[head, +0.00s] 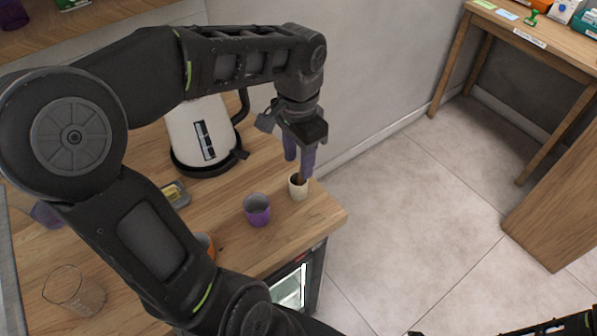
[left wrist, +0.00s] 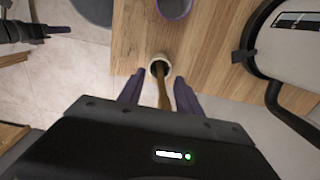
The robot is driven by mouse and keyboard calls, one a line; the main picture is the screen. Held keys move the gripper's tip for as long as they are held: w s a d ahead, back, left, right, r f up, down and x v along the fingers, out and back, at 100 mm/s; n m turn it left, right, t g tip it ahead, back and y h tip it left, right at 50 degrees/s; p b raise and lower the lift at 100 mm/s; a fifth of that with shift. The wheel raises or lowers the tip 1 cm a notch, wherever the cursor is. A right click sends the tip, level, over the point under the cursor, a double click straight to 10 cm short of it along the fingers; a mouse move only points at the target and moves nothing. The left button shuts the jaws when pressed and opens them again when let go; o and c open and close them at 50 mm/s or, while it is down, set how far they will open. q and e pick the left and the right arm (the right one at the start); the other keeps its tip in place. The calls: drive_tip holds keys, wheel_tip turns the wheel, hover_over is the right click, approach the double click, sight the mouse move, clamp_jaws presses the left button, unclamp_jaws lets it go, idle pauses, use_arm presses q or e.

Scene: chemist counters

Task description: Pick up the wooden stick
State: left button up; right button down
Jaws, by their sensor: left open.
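The wooden stick (left wrist: 164,92) stands in a small white cup (head: 298,190) near the counter's front right corner. In the left wrist view the white cup (left wrist: 155,68) shows with the stick rising from it toward my gripper. My left gripper (left wrist: 160,90) is open, its two purple fingers on either side of the stick, with gaps visible on both sides. In the head view the left gripper (head: 299,160) points down just above the cup, and its fingers hide most of the stick. My right gripper (left wrist: 55,30) shows only partly at the left wrist view's upper left; its jaws are unclear.
A purple cup (head: 257,210) stands left of the white cup. A white kettle (head: 199,130) stands behind them. A clear glass (head: 75,291) and a small dish with a yellow item (head: 174,193) are further left. The counter's edge (head: 325,229) is close to the white cup.

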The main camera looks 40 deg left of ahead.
use_arm(q)
wheel_tip(320, 180, up, 6)
drive_tip(key=shift+r+b, duration=0.25)
drive_tip(key=shift+b, duration=0.2)
